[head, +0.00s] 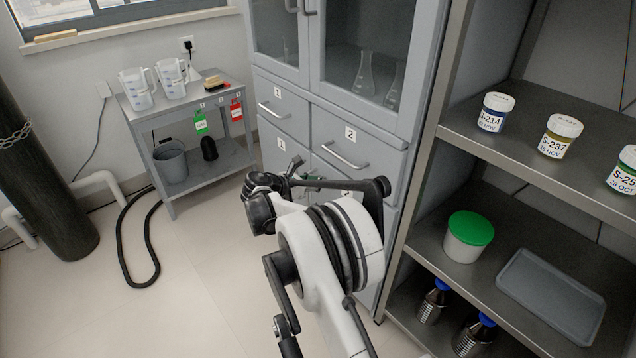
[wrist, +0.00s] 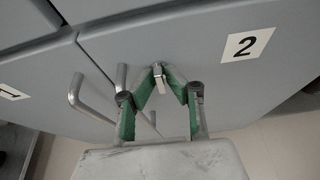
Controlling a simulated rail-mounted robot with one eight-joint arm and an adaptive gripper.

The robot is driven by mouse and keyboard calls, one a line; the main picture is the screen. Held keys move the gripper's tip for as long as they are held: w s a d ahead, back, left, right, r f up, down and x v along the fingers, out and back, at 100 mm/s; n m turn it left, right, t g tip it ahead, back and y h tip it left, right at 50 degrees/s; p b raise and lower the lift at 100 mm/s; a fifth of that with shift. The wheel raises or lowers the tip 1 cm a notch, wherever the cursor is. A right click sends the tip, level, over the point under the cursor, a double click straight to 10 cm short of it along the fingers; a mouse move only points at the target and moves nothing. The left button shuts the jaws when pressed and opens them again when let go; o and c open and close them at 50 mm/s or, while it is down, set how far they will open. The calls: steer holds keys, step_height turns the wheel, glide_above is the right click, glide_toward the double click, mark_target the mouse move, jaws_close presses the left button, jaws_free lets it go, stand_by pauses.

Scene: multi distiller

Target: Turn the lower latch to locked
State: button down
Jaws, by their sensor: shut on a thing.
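The lower latch (wrist: 158,82) is a small light metal tab on the grey cabinet front in the wrist view, near the seam between the doors labelled 1 and 2. My gripper (wrist: 160,72) has green-lined fingers that come together around the tab, shut on it at the fingertips. The tab points down in the wrist view, a little tilted. In the head view my gripper (head: 312,182) is at the lower cabinet front, mostly behind my own arm, and the latch is hidden there.
Bar handles (wrist: 92,104) stand out from the doors just left of my fingers in the wrist view. A drawer handle (head: 345,156) is above my gripper in the head view. An open shelf rack (head: 480,147) with jars stands right.

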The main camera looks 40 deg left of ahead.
stand_by(0.4)
steer(key=c, duration=1.8)
jaws_free()
steer(key=shift+c, duration=0.2)
